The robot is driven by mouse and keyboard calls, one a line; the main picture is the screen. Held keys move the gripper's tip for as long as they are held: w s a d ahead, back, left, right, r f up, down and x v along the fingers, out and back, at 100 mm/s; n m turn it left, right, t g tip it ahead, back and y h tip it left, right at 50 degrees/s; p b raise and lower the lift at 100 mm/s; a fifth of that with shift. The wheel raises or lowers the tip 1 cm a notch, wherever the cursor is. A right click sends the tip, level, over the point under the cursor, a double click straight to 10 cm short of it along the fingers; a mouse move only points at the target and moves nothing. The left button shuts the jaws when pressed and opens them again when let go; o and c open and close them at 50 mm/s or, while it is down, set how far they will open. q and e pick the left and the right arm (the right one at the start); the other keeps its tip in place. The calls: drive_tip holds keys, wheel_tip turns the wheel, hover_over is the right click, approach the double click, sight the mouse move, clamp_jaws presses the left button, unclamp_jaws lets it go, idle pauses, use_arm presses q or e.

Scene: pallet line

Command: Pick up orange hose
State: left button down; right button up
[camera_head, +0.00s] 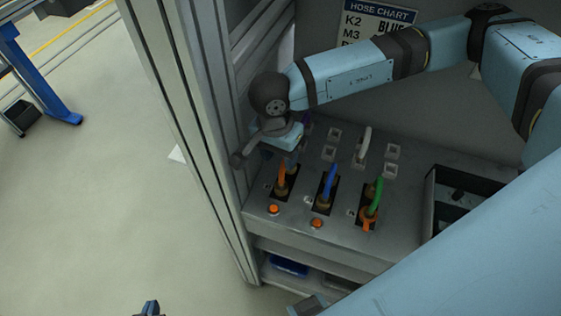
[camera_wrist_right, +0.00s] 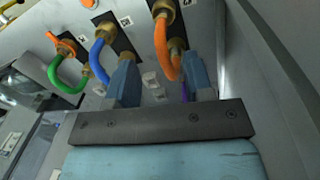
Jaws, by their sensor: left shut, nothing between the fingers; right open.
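The orange hose (camera_head: 282,174) is a short loop at the left of the row of ports on the grey panel. In the right wrist view the orange hose (camera_wrist_right: 161,46) hangs from a brass fitting and curves back to a second one. My right gripper (camera_wrist_right: 160,72) is open, with the hose loop appearing between its two blue fingers, closer to the right one. Contact cannot be told. In the head view its fingers are mostly hidden behind the wrist. My left gripper (camera_head: 150,308) is shut and empty at the bottom edge, far from the panel.
A blue hose (camera_head: 328,180) and a green hose (camera_head: 377,192) stand right of the orange one. A white hose (camera_head: 364,143) is behind them. A metal post (camera_head: 190,100) rises left of the panel. A dark open bin (camera_head: 432,205) sits at right.

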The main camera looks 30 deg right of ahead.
sight(281, 167)
drive_tip(key=f, duration=0.2)
drive_tip(key=f+p, duration=0.1)
drive_tip(key=f, duration=0.3)
drive_tip(key=shift+s+d+p, duration=0.15)
drive_tip(key=shift+d+p, duration=0.1)
drive_tip(key=shift+p, duration=0.05)
clamp_jaws()
